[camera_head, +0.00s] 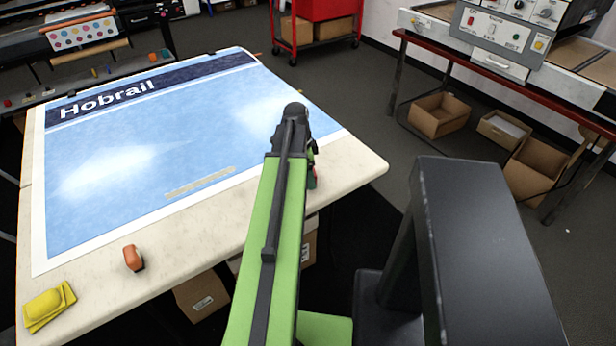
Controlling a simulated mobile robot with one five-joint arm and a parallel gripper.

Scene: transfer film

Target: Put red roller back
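A small orange-red object with a dark side (132,258) lies on the cream table (352,172) near its front edge, left of my arm; I cannot tell if it is the red roller. A small patch of red and green (313,178) shows at the right side of my arm, by the table's edge; I cannot tell what it belongs to. My green arm reaches forward to a black joint over the table's right part. My gripper's fingers are hidden behind the arm, so its opening and any hold do not show.
A blue "Hobrail" poster (110,165) with a tan strip (200,182) covers most of the table. A folded yellow cloth (48,305) lies at the front left corner. A red cart (315,22) and a machine bench (490,70) with cardboard boxes (438,113) stand beyond open floor.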

